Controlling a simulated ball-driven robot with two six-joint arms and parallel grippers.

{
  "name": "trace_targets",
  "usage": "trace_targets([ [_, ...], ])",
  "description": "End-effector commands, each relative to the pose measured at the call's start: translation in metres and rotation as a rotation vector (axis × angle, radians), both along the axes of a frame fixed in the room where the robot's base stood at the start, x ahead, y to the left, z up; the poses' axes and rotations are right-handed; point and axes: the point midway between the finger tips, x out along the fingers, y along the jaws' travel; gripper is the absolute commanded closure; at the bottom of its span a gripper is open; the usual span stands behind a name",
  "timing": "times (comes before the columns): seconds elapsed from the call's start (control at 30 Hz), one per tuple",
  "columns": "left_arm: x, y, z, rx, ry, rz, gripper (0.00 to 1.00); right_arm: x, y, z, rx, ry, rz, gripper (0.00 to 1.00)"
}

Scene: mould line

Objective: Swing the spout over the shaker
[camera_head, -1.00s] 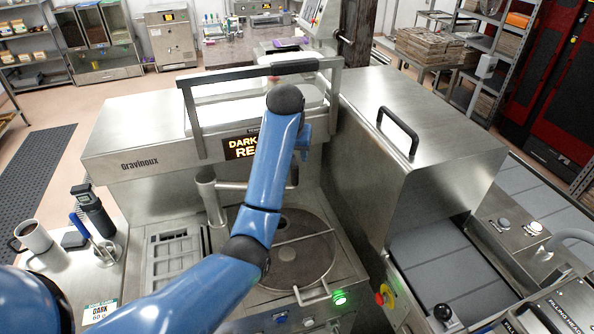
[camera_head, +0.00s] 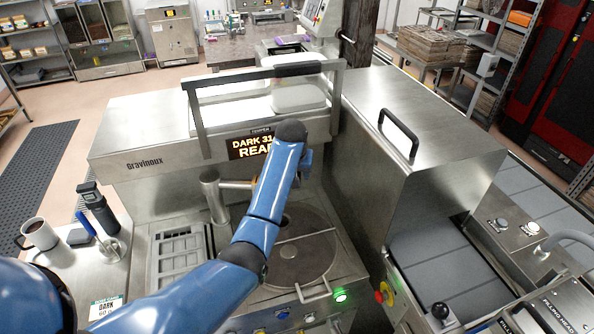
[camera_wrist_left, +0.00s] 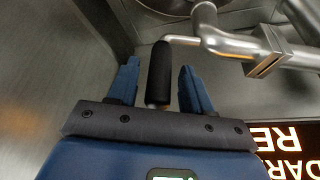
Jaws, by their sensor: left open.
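The spout (camera_head: 213,198) is a metal pipe on the machine front; in the head view its horizontal part runs right and passes behind my blue left arm. In the left wrist view the spout pipe (camera_wrist_left: 228,45) ends in a thin bent rod with a black handle (camera_wrist_left: 160,75). My left gripper (camera_wrist_left: 158,66) is open, with its blue fingers on either side of the handle and gaps visible. The head view hides its fingertips behind the arm. A round plate (camera_head: 310,258) and a grey slotted tray (camera_head: 178,258) lie below; I cannot tell which is the shaker. My right gripper is not in view.
A raised frame with a dark bar (camera_head: 262,72) stands above the display (camera_head: 250,145). A large steel cover (camera_head: 420,125) closes in the right side. A mug (camera_head: 38,234) and hand tools stand on the left shelf. A knob (camera_head: 440,311) stands at front right.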

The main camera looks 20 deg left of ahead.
Motion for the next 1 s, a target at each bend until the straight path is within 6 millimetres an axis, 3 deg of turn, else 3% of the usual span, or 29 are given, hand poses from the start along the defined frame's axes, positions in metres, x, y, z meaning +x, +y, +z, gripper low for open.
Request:
trace_targets([
  [0.23, 0.0001, -0.0001, -0.001, 0.0, 0.001, 0.0, 0.5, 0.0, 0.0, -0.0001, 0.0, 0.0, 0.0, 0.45],
  [0.57, 0.0001, -0.0001, -0.0006, 0.0, 0.0, 0.0, 0.99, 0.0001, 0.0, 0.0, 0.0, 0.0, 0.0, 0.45],
  [1.0, 0.004, 0.0028, -0.0017, 0.0, 0.001, -0.014, 1.0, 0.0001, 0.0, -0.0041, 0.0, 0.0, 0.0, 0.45],
])
